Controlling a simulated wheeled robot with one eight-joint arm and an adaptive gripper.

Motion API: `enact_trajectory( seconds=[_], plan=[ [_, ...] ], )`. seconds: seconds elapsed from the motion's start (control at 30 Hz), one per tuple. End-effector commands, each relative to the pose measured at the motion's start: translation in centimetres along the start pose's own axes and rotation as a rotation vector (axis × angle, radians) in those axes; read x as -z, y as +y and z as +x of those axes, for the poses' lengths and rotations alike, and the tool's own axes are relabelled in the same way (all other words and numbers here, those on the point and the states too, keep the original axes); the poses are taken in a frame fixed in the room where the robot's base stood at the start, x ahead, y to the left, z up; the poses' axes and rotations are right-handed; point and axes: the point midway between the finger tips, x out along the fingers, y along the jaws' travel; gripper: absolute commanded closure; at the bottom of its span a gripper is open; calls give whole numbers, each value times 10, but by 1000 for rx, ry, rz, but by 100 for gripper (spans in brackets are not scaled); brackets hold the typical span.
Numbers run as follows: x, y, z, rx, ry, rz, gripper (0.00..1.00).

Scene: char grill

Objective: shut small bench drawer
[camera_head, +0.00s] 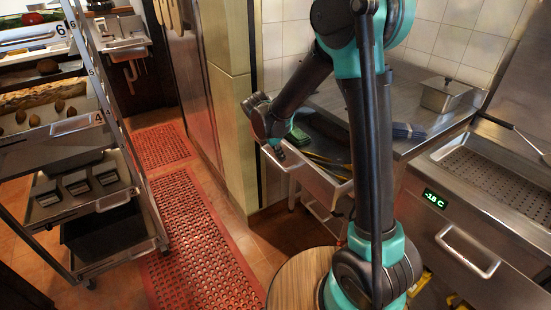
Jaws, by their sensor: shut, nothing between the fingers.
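The small bench drawer (322,188) is a pale metal drawer under the steel bench, right of centre. It stands pulled out, and its inside shows from above. Long thin dark and yellowish items (328,163) lie in it. My gripper (279,153) is at the left end of the drawer, pointing down, shut and empty. I cannot tell whether it touches the drawer. My arm hides part of the drawer's right side and the bench behind it.
The bench (415,143) carries a lidded metal container (443,94) and a dark blue stack (408,131). A steel unit (480,235) with a handle stands at right. A tall tray rack (140,190) stands left. Red perforated mats (195,235) cover the clear aisle.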

Motion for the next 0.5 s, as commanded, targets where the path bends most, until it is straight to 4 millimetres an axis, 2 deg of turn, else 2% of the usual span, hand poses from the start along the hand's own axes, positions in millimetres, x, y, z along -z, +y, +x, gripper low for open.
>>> enact_trajectory(
  seconds=[0.5],
  plan=[
    [-127, -1, 51, 2, -1, 7, 100]
  ],
)
